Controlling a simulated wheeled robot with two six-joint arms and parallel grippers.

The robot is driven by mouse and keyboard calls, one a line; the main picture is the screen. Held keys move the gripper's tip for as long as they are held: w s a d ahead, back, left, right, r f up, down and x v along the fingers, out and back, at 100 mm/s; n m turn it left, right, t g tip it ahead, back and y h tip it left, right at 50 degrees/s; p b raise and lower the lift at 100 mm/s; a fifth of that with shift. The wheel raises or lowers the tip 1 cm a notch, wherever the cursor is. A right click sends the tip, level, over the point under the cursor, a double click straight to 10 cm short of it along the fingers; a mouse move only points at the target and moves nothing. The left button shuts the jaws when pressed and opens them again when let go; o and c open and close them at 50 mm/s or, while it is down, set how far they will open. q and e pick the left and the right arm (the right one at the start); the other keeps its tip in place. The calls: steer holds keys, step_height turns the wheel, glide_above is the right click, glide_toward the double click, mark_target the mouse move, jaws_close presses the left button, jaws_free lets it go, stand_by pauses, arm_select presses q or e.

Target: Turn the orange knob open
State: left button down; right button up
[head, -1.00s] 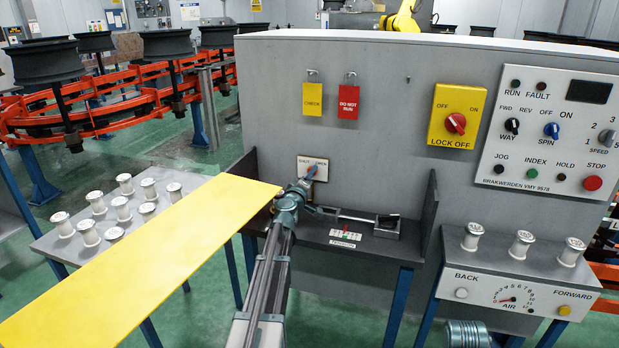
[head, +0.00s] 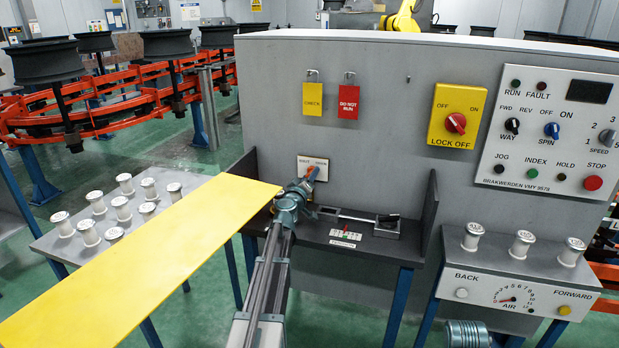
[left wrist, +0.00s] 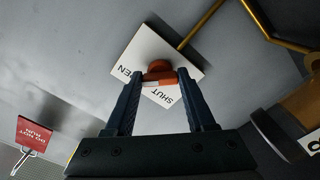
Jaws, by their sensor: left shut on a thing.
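The orange knob (left wrist: 159,74) sits on a white plate (left wrist: 147,47) on the grey panel. In the left wrist view the plate looks tilted, with SHUT at its lower right and a partly hidden word ending in EN at its left. My left gripper (left wrist: 158,84) is shut on the knob, one finger on each side. In the head view the plate (head: 322,164) is low on the panel, and my left gripper (head: 305,182) covers most of the knob there. Which word the knob points to I cannot tell. My right gripper is not in view.
A shelf (head: 340,233) with a small tool lies below the plate, between side walls. Yellow (head: 312,99) and red (head: 348,101) tags hang above. A long yellow board (head: 140,262) lies left of my arm. The lock-off switch (head: 456,123) is to the right.

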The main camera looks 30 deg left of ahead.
arm_select(q)
steer(key=shift+c, duration=1.2)
jaws_free()
steer(key=v, duration=1.3)
steer(key=shift+s, duration=0.4)
steer(key=shift+f, duration=0.1)
